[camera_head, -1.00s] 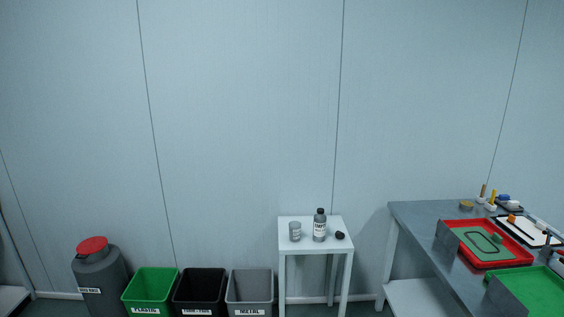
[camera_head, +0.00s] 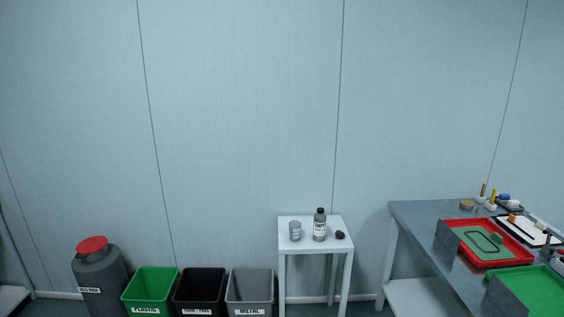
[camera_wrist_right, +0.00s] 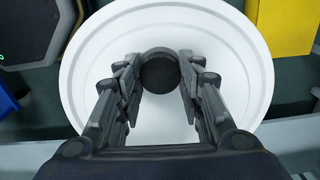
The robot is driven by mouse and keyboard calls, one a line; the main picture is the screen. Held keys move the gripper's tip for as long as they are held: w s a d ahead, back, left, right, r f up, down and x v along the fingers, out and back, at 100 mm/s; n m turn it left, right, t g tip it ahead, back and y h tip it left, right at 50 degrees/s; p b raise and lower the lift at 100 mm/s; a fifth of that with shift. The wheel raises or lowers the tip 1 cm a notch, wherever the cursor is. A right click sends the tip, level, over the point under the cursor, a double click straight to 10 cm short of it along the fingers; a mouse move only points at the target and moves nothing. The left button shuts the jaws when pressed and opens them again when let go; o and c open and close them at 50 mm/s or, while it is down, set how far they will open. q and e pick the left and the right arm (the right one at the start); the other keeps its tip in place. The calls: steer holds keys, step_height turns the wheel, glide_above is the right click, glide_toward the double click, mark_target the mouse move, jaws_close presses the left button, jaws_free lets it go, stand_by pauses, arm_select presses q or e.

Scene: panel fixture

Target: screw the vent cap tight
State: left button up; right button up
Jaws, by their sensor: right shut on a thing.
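The vent cap (camera_wrist_right: 160,73) is a dark round knob in the right wrist view. It shows at the middle of a large white round dish-like surface (camera_wrist_right: 232,55). My right gripper (camera_wrist_right: 159,76) reaches in from the bottom of that view, with one finger on each side of the cap, and is shut on it. The underside of the cap and its thread are hidden. Neither gripper shows in the head view, and my left gripper is in no view.
In the right wrist view a yellow block (camera_wrist_right: 287,25) is at the top right and a blue thing (camera_wrist_right: 6,103) at the left edge. In the head view, a small white table (camera_head: 287,222) holds bottles, bins (camera_head: 150,287) stand left, and a workbench (camera_head: 415,215) with trays stands right.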

steer(key=m, duration=0.5)
stand_by(0.3)
steer(key=o, duration=1.1)
steer(key=shift+r, duration=0.15)
step_height(320, 180, up, 7)
steer(key=p, duration=0.6)
steer(key=shift+d, duration=0.1)
